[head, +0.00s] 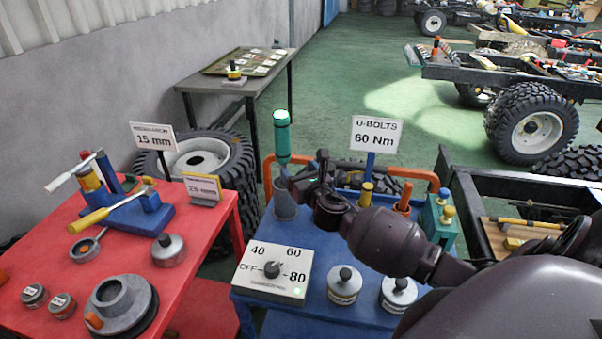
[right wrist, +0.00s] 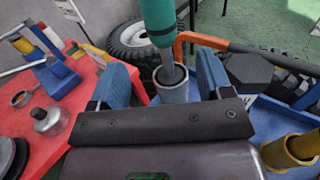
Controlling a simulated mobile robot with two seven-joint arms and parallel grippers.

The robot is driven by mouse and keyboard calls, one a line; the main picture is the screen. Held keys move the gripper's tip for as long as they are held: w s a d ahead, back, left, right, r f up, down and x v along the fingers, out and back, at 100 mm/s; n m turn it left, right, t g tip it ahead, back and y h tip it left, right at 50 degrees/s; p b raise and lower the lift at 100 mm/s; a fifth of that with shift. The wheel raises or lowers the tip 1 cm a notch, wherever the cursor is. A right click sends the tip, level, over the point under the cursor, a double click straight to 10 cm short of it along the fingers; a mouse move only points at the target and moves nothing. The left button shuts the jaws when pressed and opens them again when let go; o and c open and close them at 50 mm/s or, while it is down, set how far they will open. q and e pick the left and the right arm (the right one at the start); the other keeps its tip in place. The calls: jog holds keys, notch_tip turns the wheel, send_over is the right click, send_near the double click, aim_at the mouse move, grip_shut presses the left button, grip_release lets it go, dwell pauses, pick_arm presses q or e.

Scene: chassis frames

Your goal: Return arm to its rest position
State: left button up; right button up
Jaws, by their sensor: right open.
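My right arm comes in from the right in the head view, reaching over the blue cart (head: 325,240). My right gripper (head: 303,178) is open beside the grey cup (head: 285,206) at the cart's back left. A green-handled tool (head: 282,137) stands upright in that cup. In the right wrist view the two blue fingers (right wrist: 163,82) are apart, with the grey cup (right wrist: 173,92) and green tool (right wrist: 158,22) seen in the gap between them. I see no contact; how far the cup lies beyond the fingertips is hard to tell. My left gripper is not in view.
A dial box (head: 272,270) and two knobbed weights sit at the blue cart's front. An orange rail (head: 400,172) and a 60 Nm sign (head: 376,134) stand at its back. A red cart (head: 200,290) with tools is at left. Green floor (head: 340,85) lies open behind.

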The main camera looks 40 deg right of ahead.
jog(key=shift+s+a, duration=0.1)
jog(key=shift+s, duration=0.3)
jog(key=s+a+f+m+g+h, duration=0.1)
jog(key=s+a+f+m+g, duration=0.25)
jog(key=s+m, duration=0.6)
jog(key=s+a+f+m+g, duration=0.2)
jog(key=s+f+m+g, duration=0.25)
jog(key=s+m, duration=0.5)
jog(key=s+a+f+m+g+y, duration=0.2)
jog(key=s+a+m+g+y, duration=0.35)
jog(key=s+m, duration=0.9)
jog(key=w+a+f+t, duration=0.2)
jog(key=w+f+t, duration=0.4)
jog(key=f, duration=0.3)
jog(key=shift+w+a+f+n+t+h, duration=0.3)
jog(key=shift+a+n+t+h, duration=0.15)
jog(key=shift+t, duration=0.4)
